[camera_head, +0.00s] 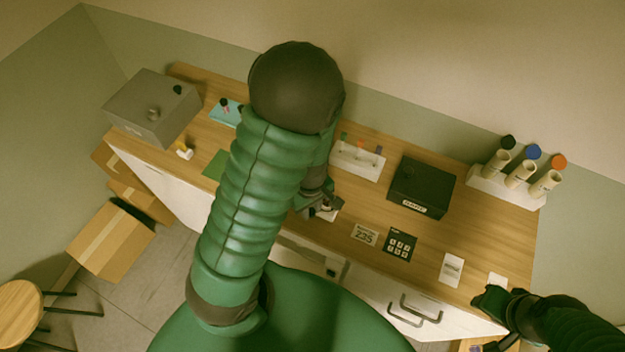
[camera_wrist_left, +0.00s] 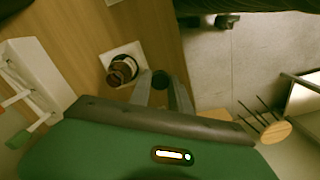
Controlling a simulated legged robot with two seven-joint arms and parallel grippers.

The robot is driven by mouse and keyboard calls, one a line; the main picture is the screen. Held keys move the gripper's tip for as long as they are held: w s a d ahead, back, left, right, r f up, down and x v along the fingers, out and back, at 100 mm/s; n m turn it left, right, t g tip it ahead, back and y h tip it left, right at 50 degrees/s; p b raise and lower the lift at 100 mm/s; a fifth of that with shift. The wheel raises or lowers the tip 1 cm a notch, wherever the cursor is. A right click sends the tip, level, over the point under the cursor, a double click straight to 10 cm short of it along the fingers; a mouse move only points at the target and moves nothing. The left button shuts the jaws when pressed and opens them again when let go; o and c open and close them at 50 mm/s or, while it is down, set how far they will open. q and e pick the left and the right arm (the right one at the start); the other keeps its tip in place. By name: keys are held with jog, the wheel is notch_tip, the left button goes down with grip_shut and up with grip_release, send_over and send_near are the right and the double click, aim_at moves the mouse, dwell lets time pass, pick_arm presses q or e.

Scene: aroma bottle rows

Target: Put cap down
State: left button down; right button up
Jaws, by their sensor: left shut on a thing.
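My left gripper (camera_head: 318,203) is over the table's front part in the head view, partly hidden by my own arm. In the left wrist view its fingers (camera_wrist_left: 163,90) are shut on a small dark cap (camera_wrist_left: 160,79). A brown open-necked bottle (camera_wrist_left: 122,69) stands on a white square pad (camera_wrist_left: 107,57) beside the fingers, apart from the cap. The pad also shows in the head view (camera_head: 328,214), mostly covered by the gripper. My right gripper (camera_head: 490,298) is at the table's front right corner; its fingers are unclear.
A white rack (camera_head: 357,160) stands behind the left gripper. A black box (camera_head: 421,187) and a holder with several tubes (camera_head: 507,187) stand to the right. Flat cards (camera_head: 400,244) lie in front. A grey box (camera_head: 152,107) is at the far left.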

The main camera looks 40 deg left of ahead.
pick_arm(q)
jog(key=w+a+p, duration=0.1)
jog(key=w+a, duration=0.2)
jog(key=w+a+p, duration=0.1)
jog(key=w+a, duration=0.1)
jog(key=w, duration=0.2)
jog(key=w+a+f+p, duration=0.1)
jog(key=w+a+p, duration=0.1)
jog(key=w+a, duration=0.1)
jog(key=shift+w+a, duration=0.35)
jog(key=shift+w, duration=0.2)
notch_tip(320, 180, down, 4)
jog(key=shift+r+p, duration=0.15)
jog(key=shift+p, duration=0.65)
jog(key=c, duration=1.2)
grip_release()
